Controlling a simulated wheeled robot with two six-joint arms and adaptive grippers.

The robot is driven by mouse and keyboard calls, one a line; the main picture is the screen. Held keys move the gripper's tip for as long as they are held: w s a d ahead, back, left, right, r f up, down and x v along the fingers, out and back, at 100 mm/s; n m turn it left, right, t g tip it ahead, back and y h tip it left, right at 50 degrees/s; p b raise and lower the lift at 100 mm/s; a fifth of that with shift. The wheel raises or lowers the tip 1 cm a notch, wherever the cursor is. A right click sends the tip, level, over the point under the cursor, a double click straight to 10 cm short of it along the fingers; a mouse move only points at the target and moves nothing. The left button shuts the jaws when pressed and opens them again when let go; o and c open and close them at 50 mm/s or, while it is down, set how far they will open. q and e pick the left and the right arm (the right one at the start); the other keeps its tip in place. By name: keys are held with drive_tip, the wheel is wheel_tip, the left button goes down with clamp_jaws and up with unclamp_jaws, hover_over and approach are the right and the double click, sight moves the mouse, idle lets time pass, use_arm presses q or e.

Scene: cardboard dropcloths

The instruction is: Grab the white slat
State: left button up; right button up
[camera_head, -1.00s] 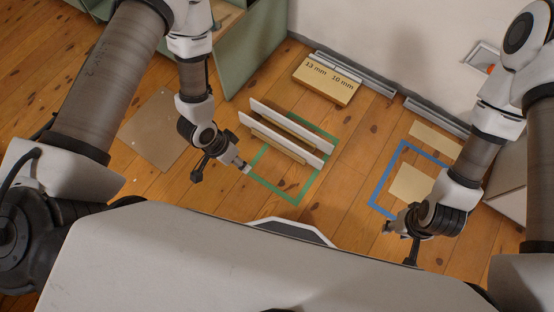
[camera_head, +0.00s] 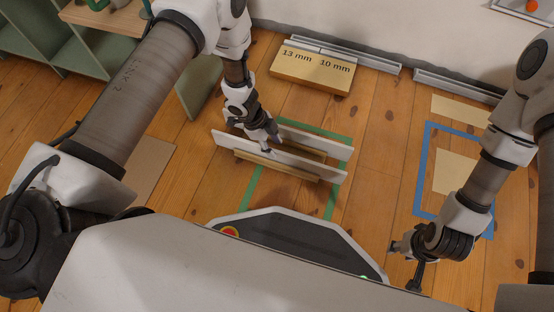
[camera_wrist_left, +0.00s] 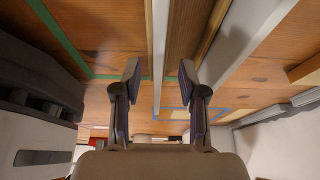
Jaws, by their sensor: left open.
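Two long white slats stand on edge on the floor, one nearer me (camera_head: 300,165) and one farther (camera_head: 325,143), with tan wooden strips (camera_head: 270,163) beside them. My left gripper (camera_head: 272,143) is open at the nearer slat, close to its top edge. In the left wrist view, that slat's thin edge (camera_wrist_left: 160,40) runs between the two open fingers (camera_wrist_left: 159,72), with no visible contact. A wooden strip (camera_wrist_left: 188,30) and the other white slat (camera_wrist_left: 240,45) lie to the right there. My right gripper (camera_head: 400,247) hangs empty at the right; its jaws are too small to judge.
Green tape (camera_head: 332,195) outlines the floor around the slats. A block marked 13 mm and 10 mm (camera_head: 310,72) lies behind, near the wall. Blue tape (camera_head: 420,165) and cardboard sheets (camera_head: 455,172) are at the right. A brown sheet (camera_head: 148,165) lies at the left.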

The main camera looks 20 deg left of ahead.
sight(276, 151)
use_arm(q)
drive_tip(key=b+x, duration=0.2)
drive_tip(key=x, duration=0.2)
drive_tip(key=shift+r, duration=0.1)
clamp_jaws()
use_arm(e)
wheel_tip(276, 151, down, 3)
drive_tip(key=shift+f, duration=0.1)
